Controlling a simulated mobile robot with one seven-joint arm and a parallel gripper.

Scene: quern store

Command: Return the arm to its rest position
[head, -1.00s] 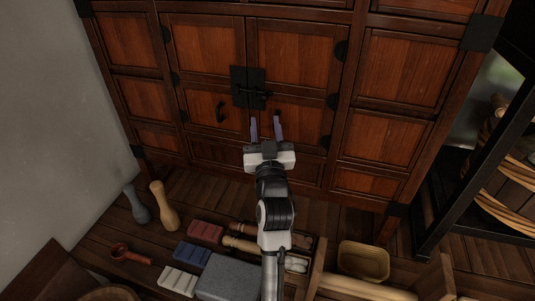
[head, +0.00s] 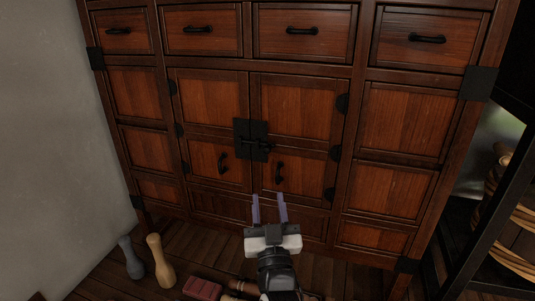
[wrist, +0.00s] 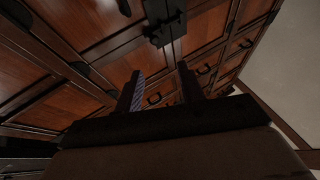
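My gripper (head: 269,209) is in front of the lower part of a wooden cabinet (head: 210,133) in the head view. Its two fingers stand apart with nothing between them, pointing up toward the cabinet doors. In the wrist view the fingers (wrist: 162,92) are also apart and empty, with the cabinet front beyond them. The double doors of the cabinet are shut, with a black latch plate (head: 250,139) at their middle. The fingers appear clear of the door handles. Most of my arm is below the picture.
A grey pestle-like piece (head: 132,258) and a pale wooden one (head: 160,262) stand on the floor at lower left. A red block (head: 202,289) lies at the bottom edge. A dark rack (head: 490,190) with coiled rope is at right. A plain wall (head: 50,130) is at left.

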